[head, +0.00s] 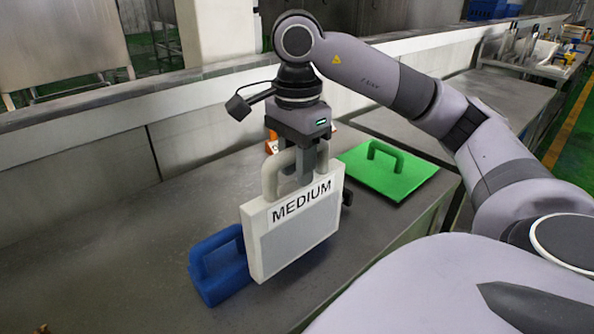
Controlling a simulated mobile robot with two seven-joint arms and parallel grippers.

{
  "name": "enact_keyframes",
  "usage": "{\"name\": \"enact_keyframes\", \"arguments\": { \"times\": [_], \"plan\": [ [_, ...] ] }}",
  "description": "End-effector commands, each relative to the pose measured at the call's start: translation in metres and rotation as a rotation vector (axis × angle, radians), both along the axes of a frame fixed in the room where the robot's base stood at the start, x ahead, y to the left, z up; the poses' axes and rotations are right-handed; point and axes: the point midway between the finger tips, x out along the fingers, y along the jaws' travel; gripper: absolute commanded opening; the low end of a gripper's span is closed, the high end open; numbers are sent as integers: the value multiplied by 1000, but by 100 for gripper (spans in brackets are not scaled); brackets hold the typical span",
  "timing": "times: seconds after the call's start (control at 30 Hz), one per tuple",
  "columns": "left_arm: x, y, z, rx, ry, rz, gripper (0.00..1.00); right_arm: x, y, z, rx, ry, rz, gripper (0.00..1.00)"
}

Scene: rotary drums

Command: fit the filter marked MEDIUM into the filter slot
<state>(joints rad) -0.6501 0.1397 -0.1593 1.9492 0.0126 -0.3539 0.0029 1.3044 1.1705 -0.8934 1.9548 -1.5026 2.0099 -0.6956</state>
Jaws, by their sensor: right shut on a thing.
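The filter slot cannot be made out in this view. My left gripper is not in view.
A blue piece with a handle (215,272) stands on the grey table (110,245), partly behind the filter. A green panel with a handle (400,180) lies flat at the right. A small orange thing (271,145) is behind my gripper.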

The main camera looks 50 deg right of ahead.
Motion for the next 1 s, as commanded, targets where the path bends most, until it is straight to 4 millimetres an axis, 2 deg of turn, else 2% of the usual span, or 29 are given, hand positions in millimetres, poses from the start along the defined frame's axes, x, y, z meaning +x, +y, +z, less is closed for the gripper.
{"name": "enact_keyframes", "arguments": {
  "times": [0.37,0.8,0.83,0.87,0.9,1.0],
  "plan": [
    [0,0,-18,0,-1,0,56,0,0,-37,1,-1,1,0],
    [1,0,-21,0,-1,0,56,0,0,-43,1,-3,0,0],
    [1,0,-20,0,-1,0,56,0,0,-43,0,-1,0,37],
    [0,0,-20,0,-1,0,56,0,0,-42,0,-1,0,47],
    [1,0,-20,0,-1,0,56,0,0,-42,0,-1,0,56],
    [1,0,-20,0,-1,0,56,0,0,-42,0,-1,0,56]
  ]
}}
